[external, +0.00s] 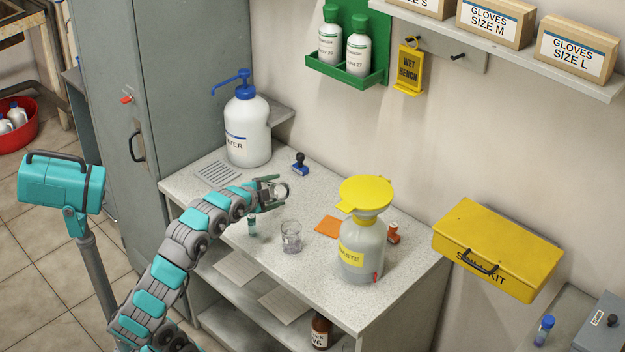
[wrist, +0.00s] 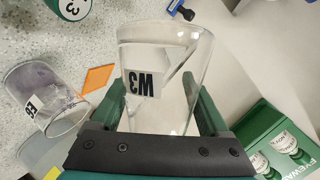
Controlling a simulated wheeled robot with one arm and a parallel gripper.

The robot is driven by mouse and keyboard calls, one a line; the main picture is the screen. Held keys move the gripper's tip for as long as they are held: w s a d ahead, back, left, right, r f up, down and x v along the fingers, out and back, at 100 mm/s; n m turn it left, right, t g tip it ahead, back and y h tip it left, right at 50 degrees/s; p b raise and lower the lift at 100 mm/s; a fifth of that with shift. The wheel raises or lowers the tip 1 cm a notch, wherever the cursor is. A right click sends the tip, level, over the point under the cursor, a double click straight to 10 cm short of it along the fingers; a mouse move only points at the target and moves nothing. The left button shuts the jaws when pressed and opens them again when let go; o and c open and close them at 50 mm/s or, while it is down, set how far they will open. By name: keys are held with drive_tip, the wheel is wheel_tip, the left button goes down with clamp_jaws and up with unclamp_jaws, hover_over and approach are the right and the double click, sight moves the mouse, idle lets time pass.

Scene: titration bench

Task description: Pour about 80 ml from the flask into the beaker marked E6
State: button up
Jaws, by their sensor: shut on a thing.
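My gripper (external: 270,191) is shut on a clear glass vessel marked W3 (wrist: 178,90), held above the bench. In the wrist view it stands between my fingers, its label upside down. A slanting line crosses the glass; I cannot tell for sure whether it is a liquid surface. The beaker marked E6 (wrist: 47,98) is at the left of the wrist view, apart from the held vessel. In the external view a clear beaker (external: 291,237) stands upright on the bench, below and slightly right of my gripper. Its fill level is unclear.
A small green-topped bottle (external: 252,226) stands left of the beaker. An orange square (external: 329,226) and a yellow-topped waste container (external: 362,245) are to the right. A white pump jug (external: 247,132) and a blue stamp (external: 300,164) are behind. Bench at front is clear.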

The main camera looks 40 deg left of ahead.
drive_tip(key=shift+a+f+m+y, duration=0.15)
drive_tip(key=shift+m+y, duration=0.15)
drive_tip(key=shift+m, duration=0.1)
drive_tip(key=shift+a+f+m+y+b, duration=0.1)
drive_tip(key=shift+f+m+y+b, duration=0.25)
drive_tip(key=shift+f+b, duration=0.3)
drive_tip(key=shift+f+t, duration=0.2)
drive_tip(key=shift+t, duration=0.1)
drive_tip(key=shift+d+f+m+y+b, duration=0.15)
drive_tip(key=shift+d+m+y+b, duration=0.2)
drive_tip(key=shift+m+y+b, duration=0.55)
idle(0.3)
drive_tip(key=shift+a+r+h, duration=0.25)
idle(1.0)
drive_tip(key=shift+d+r+m+t+b, duration=0.1)
drive_tip(key=shift+r+m+t+b, duration=0.25)
drive_tip(key=shift+r+m, duration=0.2)
idle(1.3)
drive_tip(key=shift+f, duration=0.1)
